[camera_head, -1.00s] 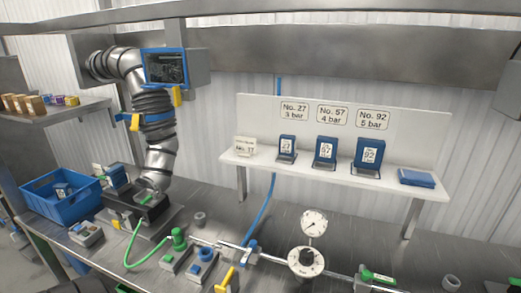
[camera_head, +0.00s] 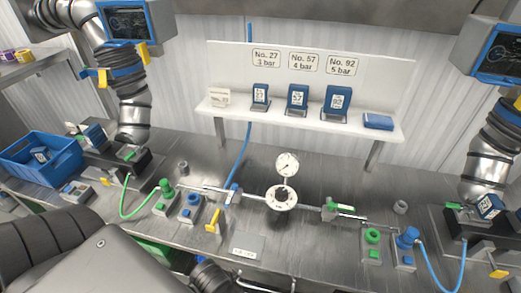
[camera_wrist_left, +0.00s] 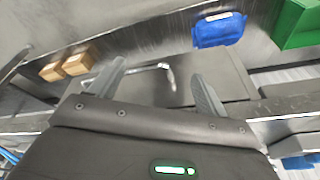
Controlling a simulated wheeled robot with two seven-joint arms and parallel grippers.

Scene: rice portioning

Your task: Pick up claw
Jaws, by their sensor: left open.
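My left gripper (camera_wrist_left: 155,82) is open and empty in the left wrist view, its two dark fingers apart. A thin bent metal piece (camera_wrist_left: 165,68) shows beyond and between the fingertips, not touching them as far as I can tell. A similar curved metal bar (camera_head: 262,284) shows at the bottom edge of the head view. I cannot tell whether either is the claw, and nothing else in view is clearly one. In the head view my left arm covers the lower left, and its fingertips cannot be made out. My right gripper is not in view.
The metal bench (camera_head: 335,260) carries a gauge (camera_head: 287,163), a pipe line and several button boxes. A blue crate (camera_head: 62,172) stands left. Blue cases stand on the white shelf (camera_head: 390,130). The wrist view shows blue (camera_wrist_left: 220,35) and green (camera_wrist_left: 300,25) bins and cardboard boxes (camera_wrist_left: 78,64).

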